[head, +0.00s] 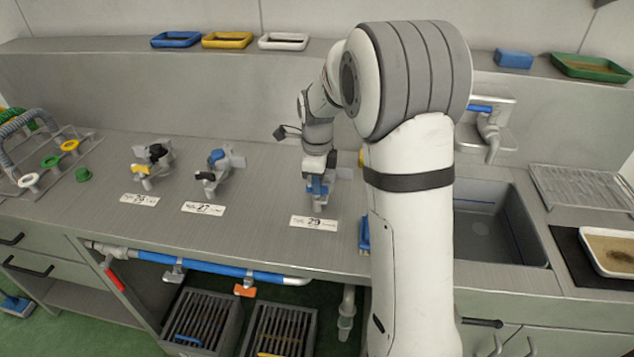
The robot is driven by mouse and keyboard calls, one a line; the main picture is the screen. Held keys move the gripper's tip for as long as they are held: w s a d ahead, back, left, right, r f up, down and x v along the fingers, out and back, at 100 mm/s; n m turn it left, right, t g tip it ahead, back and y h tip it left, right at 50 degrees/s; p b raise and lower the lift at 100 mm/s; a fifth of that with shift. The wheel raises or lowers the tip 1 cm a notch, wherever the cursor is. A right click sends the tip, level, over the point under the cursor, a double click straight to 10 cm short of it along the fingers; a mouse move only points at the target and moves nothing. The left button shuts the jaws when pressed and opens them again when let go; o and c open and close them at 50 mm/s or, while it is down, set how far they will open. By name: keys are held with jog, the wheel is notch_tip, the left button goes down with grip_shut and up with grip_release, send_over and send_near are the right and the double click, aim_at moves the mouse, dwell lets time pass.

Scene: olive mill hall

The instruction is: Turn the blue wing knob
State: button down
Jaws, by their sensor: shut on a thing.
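Several small metal valves stand on the steel bench, each behind a white label. The right valve (321,199), behind the label (314,223) that seems to read 29, has a blue wing knob (317,188) on top. My gripper (318,176) points down over this valve and is shut on the blue wing knob, which it partly hides. The middle valve (211,179), behind label 27 (203,208), also has a blue knob (217,157). The left valve (148,172) has a black knob (157,152) and a yellow part.
My arm hides the bench right of the gripped valve. A sink (490,230) with a blue-handled tap (484,109) lies to the right. Blue (176,39), yellow (227,40) and white (283,41) trays stand on the back ledge. A blue pipe (206,267) runs below the front edge.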

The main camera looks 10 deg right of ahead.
jog(key=c, duration=1.5)
grip_release()
jog(key=shift+r, duration=3.95)
jog(key=s+n+t, duration=0.1)
jog(key=s+n, duration=0.6)
jog(key=s, duration=0.1)
jog(key=s+n, duration=0.8)
jog(key=s, duration=0.1)
jog(key=s+n+t, duration=0.1)
jog(key=s+n, duration=0.6)
jog(key=s, duration=0.2)
jog(key=shift+r+n+t, duration=0.15)
jog(key=shift+n+t, duration=0.15)
